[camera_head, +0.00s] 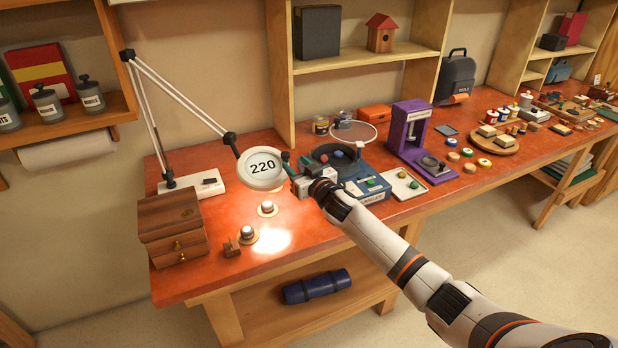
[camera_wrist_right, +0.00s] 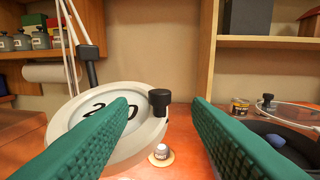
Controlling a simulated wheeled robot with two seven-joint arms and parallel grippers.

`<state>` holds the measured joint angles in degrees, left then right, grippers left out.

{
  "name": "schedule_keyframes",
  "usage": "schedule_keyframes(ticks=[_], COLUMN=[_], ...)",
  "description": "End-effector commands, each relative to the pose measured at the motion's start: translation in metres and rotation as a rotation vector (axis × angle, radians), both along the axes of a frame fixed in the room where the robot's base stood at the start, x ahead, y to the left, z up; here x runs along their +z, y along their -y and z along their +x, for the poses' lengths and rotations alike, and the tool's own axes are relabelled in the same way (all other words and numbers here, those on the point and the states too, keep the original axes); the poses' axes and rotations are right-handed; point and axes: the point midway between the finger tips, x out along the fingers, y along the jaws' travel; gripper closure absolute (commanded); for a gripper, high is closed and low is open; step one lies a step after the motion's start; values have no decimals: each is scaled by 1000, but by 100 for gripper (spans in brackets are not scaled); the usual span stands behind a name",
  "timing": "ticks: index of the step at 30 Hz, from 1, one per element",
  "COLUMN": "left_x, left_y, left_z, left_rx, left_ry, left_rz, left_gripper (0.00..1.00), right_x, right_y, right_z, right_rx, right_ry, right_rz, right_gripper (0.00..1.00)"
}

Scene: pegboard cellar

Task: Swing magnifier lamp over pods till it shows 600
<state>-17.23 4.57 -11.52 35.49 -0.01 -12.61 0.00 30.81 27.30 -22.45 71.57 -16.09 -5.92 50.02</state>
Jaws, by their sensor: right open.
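The magnifier lamp's round white head (camera_head: 262,168) reads 220 and hangs from a jointed arm (camera_head: 180,95) over the bench's left part. Its lens also shows in the right wrist view (camera_wrist_right: 80,120), partly hidden by a green finger. Two small pods (camera_head: 267,207) (camera_head: 247,233) stand on pale discs below the head, towards the bench's front. My right gripper (camera_head: 288,170) is open at the head's right side. In the wrist view a black knob (camera_wrist_right: 160,101) on the head's rim appears between the open fingers; contact cannot be told. My left gripper is out of view.
A small wooden drawer box (camera_head: 172,228) stands at the front left, with a little wooden block (camera_head: 232,248) near the pods. A blue machine (camera_head: 350,170) and a purple press (camera_head: 412,130) stand to the right. The bench between lamp base and pods is mostly clear.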

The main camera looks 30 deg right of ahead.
Motion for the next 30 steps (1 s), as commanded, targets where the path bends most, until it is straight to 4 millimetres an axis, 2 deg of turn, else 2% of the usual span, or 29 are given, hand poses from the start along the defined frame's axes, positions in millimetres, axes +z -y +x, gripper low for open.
schedule_keyframes(ticks=[1, 6, 12, 30], left_x=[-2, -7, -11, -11], left_y=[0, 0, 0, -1], left_z=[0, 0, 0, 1], left_rx=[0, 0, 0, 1], left_ry=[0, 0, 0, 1], left_rz=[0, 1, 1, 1], left_gripper=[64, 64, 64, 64], right_x=[-1, -2, -1, 0], right_y=[0, 3, 6, 5], right_z=[-11, -40, -61, -65], right_rx=[4, 3, 2, 1], right_ry=[-1, -1, 0, -1], right_rz=[-1, 0, 0, 1], right_gripper=[55, 55, 55, 55])
